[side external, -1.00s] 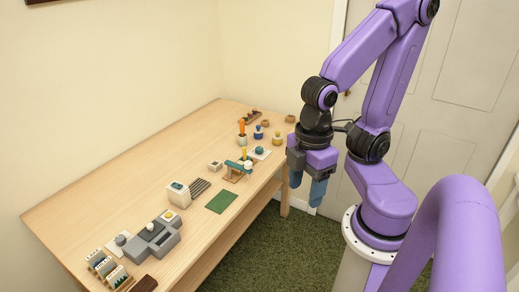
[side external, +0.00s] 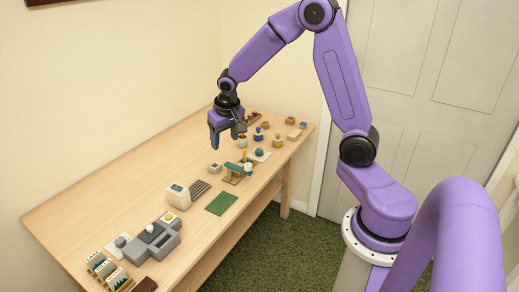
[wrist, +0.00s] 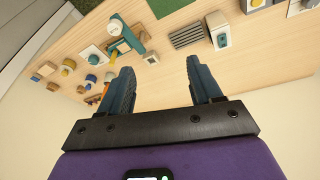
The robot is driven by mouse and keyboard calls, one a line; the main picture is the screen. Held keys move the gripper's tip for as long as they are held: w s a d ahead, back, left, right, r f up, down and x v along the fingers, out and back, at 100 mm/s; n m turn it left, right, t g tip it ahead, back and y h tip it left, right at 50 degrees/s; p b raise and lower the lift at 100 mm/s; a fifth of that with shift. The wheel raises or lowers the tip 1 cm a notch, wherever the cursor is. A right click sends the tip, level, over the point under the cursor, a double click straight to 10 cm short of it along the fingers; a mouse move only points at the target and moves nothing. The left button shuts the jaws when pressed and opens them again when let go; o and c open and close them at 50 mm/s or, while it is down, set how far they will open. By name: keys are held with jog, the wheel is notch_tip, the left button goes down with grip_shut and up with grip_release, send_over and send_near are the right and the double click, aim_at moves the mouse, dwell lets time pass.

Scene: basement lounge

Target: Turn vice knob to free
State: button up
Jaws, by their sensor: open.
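What looks like the vice (side external: 235,167) is a teal bar on a small wooden base near the middle of the table. A teal-and-white round knob (side external: 248,168) sits at its right end. In the wrist view the teal bar (wrist: 130,36) and the round knob (wrist: 114,27) show at the upper left, beyond my left finger. I cannot read the knob's setting. My gripper (side external: 228,136) is open and empty above the table's far part, behind and to the left of the vice in the side view. Its two blue fingers (wrist: 160,66) are wide apart in the wrist view.
Blue (side external: 258,135) and yellow (side external: 278,141) round pieces stand right of my gripper. A teal piece on a white plate (side external: 262,156) is close to the vice. A green mat (side external: 221,204), white box (side external: 178,196) and grey block (side external: 155,239) lie nearer. The table's left back is clear.

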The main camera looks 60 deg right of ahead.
jog(key=w+d+f+m+h, duration=0.1)
jog(key=w+d+f+m, duration=0.1)
jog(key=d, duration=0.4)
jog(key=w+d+f+m, duration=0.2)
jog(key=d+m, duration=0.1)
jog(key=d, duration=0.4)
jog(key=m+h, duration=0.1)
jog(key=m, duration=0.3)
send_near(259, 150)
jog(key=x, duration=0.8)
jog(key=shift+f, duration=0.1)
jog(key=c, duration=1)
